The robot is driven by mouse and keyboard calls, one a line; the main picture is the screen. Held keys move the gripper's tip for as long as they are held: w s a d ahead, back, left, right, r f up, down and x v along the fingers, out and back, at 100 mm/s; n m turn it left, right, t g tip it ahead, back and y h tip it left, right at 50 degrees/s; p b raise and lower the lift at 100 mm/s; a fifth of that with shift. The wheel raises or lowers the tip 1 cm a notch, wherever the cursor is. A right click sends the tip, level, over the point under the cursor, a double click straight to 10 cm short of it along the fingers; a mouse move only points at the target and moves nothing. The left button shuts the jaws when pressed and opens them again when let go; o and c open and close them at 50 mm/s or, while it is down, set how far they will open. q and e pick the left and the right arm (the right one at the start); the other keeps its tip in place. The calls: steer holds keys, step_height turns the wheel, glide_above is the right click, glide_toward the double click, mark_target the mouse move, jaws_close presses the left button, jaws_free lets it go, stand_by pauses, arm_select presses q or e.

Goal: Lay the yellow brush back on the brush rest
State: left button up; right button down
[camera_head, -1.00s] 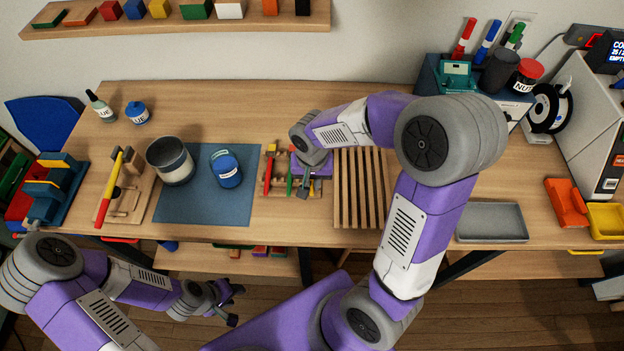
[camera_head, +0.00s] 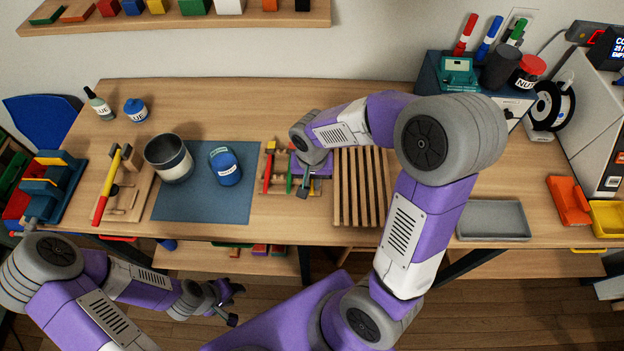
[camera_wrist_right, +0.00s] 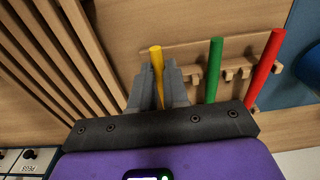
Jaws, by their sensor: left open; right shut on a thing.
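The yellow brush (camera_wrist_right: 157,70) is between the fingers of my right gripper (camera_wrist_right: 158,82) in the right wrist view. In the head view this gripper (camera_head: 304,187) is at the right end of the wooden brush rest (camera_head: 272,189). The rest also shows in the right wrist view (camera_wrist_right: 185,49), with the green brush (camera_wrist_right: 214,70) and the red brush (camera_wrist_right: 264,68) lying across it. The yellow brush lines up roughly with the green one; whether it touches the rest's notches is hidden by the fingers. My left gripper (camera_head: 232,303) is open and empty below the table's front edge.
A slatted wooden rack (camera_head: 362,190) stands close to the right of the brush rest. A blue mat (camera_head: 200,206) with a blue jar (camera_head: 225,166) and a grey cup (camera_head: 169,158) is to the left. A grey tray (camera_head: 493,221) lies further right.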

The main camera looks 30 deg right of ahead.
steer(key=shift+s+f, duration=0.15)
steer(key=shift+f, duration=0.1)
stand_by(0.5)
steer(key=c, duration=1.1)
jaws_free()
steer(key=shift+o, duration=0.2)
steer(key=shift+r, duration=0.1)
steer(key=shift+r+p, duration=2.75)
steer(key=shift+r, duration=0.75)
